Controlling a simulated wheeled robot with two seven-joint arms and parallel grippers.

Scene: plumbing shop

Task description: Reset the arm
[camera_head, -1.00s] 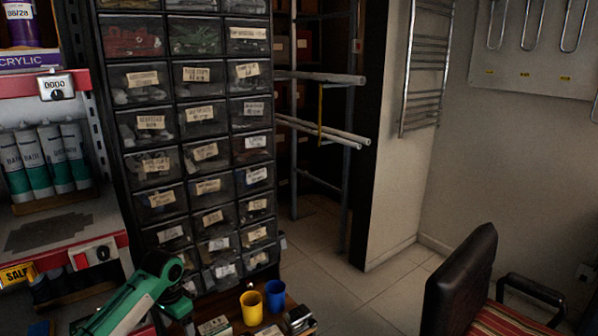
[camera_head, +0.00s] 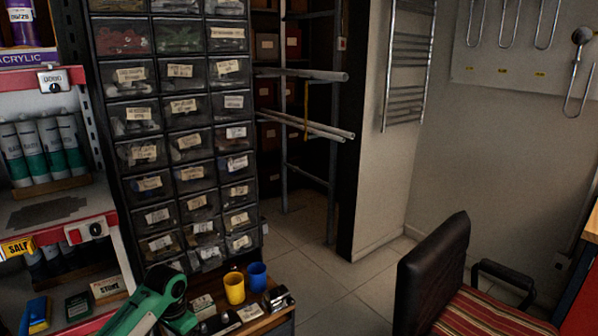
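Part of my green and white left arm (camera_head: 150,303) shows at the bottom left in the head view, with a dark round joint near its top. It is in front of the lower shelf and the small table. No gripper fingers show, so I cannot see whether my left gripper is open or holds anything. My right arm and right gripper are out of view.
A tall drawer cabinet (camera_head: 185,140) stands left of centre, beside shelves with tubes (camera_head: 45,150). A yellow cup (camera_head: 234,288) and a blue cup (camera_head: 257,276) stand on a low wooden top. A black chair (camera_head: 432,275) stands right. Tiled floor (camera_head: 330,285) lies clear between.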

